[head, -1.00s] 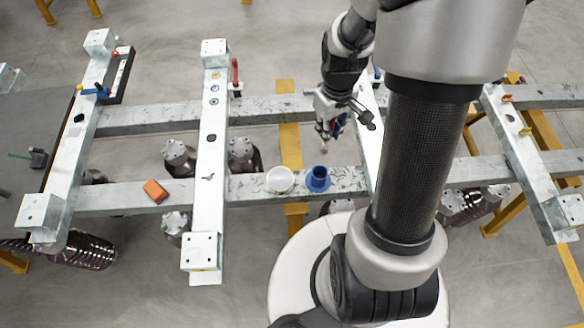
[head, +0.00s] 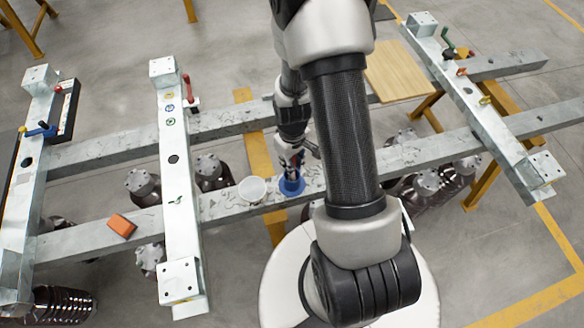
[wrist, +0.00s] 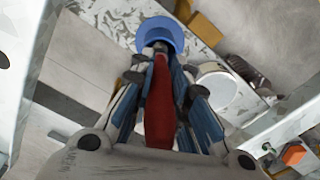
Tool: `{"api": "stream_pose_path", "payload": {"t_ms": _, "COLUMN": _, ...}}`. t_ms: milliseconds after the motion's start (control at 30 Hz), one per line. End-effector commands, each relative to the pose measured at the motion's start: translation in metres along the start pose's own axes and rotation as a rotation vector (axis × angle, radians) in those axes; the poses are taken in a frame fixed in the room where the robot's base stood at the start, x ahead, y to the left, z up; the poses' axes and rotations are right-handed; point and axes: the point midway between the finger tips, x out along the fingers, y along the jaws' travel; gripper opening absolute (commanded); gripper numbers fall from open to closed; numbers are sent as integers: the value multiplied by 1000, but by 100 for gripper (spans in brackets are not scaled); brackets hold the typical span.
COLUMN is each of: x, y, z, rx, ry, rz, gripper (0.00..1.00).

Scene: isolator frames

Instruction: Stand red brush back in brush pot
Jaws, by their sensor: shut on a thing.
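The blue pot (head: 291,187) stands on the near long beam, right of a white cup (head: 252,189). My gripper (head: 291,163) is right above the pot in the head view, pointing down. In the wrist view my gripper (wrist: 160,75) is shut on the red brush (wrist: 159,110), which lies between the fingers with its dark end toward the blue pot (wrist: 165,30). That end overlaps the pot's opening; I cannot tell whether it is inside or only above it. My arm hides part of the beam behind the pot.
The white cup also shows in the wrist view (wrist: 215,88), close beside the gripper. An orange block (head: 121,226) lies farther left on the beam. A cross beam (head: 174,180) with a red upright handle (head: 187,82) stands left. Dark cylinders lie below the frame.

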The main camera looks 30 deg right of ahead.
Motion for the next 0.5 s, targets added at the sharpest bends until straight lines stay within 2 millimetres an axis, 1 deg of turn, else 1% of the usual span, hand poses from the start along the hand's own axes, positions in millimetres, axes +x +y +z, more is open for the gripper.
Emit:
{"api": "stream_pose_path", "payload": {"t_ms": 33, "x": 12, "y": 0, "z": 1, "rx": 0, "ry": -3, "rz": -1, "gripper": 0}}
{"api": "stream_pose_path", "payload": {"t_ms": 100, "x": 23, "y": 0, "z": 1, "rx": 0, "ry": -4, "rz": -2, "gripper": 0}}
{"api": "stream_pose_path", "payload": {"t_ms": 167, "x": 29, "y": 0, "z": 0, "rx": 0, "ry": -1, "rz": -1, "gripper": 0}}
{"api": "stream_pose_path", "payload": {"t_ms": 400, "x": 28, "y": 0, "z": 0, "rx": 0, "ry": 0, "rz": 0, "gripper": 0}}
{"api": "stream_pose_path", "payload": {"t_ms": 500, "x": 31, "y": 0, "z": 0, "rx": 0, "ry": 0, "rz": 0, "gripper": 0}}
